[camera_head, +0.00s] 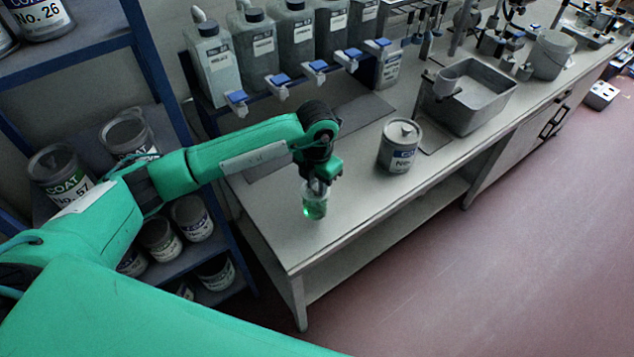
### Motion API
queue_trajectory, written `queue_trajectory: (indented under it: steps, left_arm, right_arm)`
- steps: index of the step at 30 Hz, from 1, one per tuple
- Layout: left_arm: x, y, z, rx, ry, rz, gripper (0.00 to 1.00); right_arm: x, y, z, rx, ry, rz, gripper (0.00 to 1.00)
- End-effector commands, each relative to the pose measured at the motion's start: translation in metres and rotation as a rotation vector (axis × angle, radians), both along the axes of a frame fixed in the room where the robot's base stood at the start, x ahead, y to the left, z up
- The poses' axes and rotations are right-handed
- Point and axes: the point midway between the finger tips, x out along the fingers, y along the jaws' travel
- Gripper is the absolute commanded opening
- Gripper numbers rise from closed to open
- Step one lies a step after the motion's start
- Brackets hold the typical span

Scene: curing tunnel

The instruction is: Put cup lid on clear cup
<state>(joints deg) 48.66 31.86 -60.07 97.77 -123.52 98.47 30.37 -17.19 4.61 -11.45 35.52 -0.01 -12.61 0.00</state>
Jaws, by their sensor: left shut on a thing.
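The clear cup (314,207) stands near the front edge of the workbench, at its near left end, and looks green-tinted. My left gripper (317,184) points down right over the cup and is shut on the cup lid at the cup's mouth. The fingers and wrist mostly hide the lid, so I cannot tell whether it sits flat on the rim. My right gripper is not in view.
A labelled can (399,147) stands right of the cup on the workbench (355,197). Behind are a blue dispenser rack (312,68) with several bottles, and a grey basin (478,98). A blue shelf (72,58) with cans stands left.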

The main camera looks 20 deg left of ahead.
Motion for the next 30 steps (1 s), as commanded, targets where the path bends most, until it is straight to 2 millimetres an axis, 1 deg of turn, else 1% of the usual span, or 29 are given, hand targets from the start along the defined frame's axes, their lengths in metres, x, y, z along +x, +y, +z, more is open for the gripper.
queue_trajectory:
  steps: [7,8,9,11,12,17,18,20,21,30]
  left_arm:
    - [0.0,0.0001,0.0003,0.0,0.0,0.0,0.02]
    - [0.0,0.0001,0.0003,0.0,0.0,0.0,0.25]
    - [0.0,0.0001,0.0003,0.0,0.0,0.0,0.33]
    - [0.0,0.0001,0.0003,0.0,0.0,0.0,0.45]
    - [0.0,0.0001,0.0002,0.0,0.0,0.0,0.49]
    - [0.0,0.0,0.0002,0.0,0.0,0.0,0.49]
    - [0.0,0.0,0.0002,0.0,0.0,0.0,0.51]
    - [0.0,0.0,0.0001,0.0,0.0,0.0,0.62]
    - [0.0,0.0,0.0001,0.0,0.0,0.0,0.7]
    - [0.0,0.0,0.0007,0.0,0.0,0.0,0.71]
  right_arm:
    - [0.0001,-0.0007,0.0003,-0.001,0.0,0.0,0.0]
    - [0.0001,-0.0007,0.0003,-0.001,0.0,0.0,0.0]
    - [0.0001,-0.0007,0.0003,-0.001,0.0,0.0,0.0]
    - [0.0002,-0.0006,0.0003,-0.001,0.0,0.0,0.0]
    - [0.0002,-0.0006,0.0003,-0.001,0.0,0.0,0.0]
    - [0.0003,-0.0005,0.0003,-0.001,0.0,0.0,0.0]
    - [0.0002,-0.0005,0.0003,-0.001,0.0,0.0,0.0]
    - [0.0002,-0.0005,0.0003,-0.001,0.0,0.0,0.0]
    - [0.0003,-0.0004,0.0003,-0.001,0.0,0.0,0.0]
    - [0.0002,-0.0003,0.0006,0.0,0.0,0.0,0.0]
